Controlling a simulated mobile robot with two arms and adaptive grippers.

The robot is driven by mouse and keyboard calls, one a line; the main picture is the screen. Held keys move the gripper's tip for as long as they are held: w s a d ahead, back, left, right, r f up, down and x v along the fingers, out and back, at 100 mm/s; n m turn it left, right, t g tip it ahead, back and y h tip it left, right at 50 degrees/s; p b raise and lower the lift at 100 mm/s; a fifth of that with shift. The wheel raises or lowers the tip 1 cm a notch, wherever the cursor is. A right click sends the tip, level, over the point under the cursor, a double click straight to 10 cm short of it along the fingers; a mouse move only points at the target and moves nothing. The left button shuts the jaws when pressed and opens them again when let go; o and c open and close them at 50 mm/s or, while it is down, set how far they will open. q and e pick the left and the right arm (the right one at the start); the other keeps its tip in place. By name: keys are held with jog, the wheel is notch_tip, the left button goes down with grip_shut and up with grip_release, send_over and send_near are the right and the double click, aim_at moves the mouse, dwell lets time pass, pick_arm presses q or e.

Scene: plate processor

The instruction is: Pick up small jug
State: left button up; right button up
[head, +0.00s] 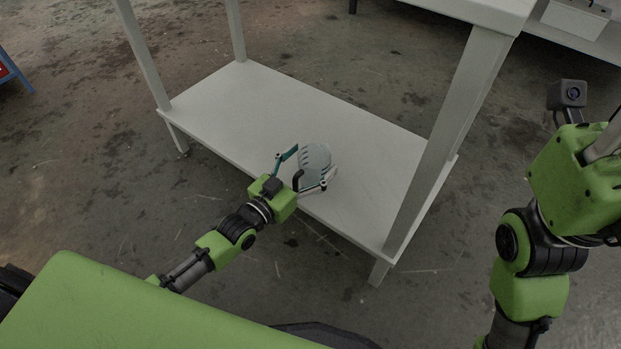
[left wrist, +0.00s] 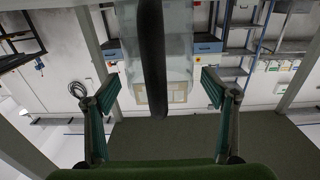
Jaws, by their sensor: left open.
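The small jug (head: 316,156) is clear, with a dark handle, and stands on the lower white shelf near its front edge. My left gripper (head: 315,161) is open, with one finger on each side of the jug. In the left wrist view the jug's black handle (left wrist: 152,55) hangs down the middle between the two spread fingers (left wrist: 162,87). The clear jug body (left wrist: 178,45) shows behind the handle. The fingers look apart from the handle. My right arm is at the right of the head view; its fingers are not visible.
The lower shelf (head: 230,105) is otherwise bare. White table legs (head: 440,130) rise at its corners, and the upper top (head: 490,10) overhangs at the upper right. Another table with a pale box (head: 575,20) is at the far right.

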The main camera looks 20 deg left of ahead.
pick_arm(q)
jog(key=c, duration=1.3)
jog(key=shift+r, duration=0.1)
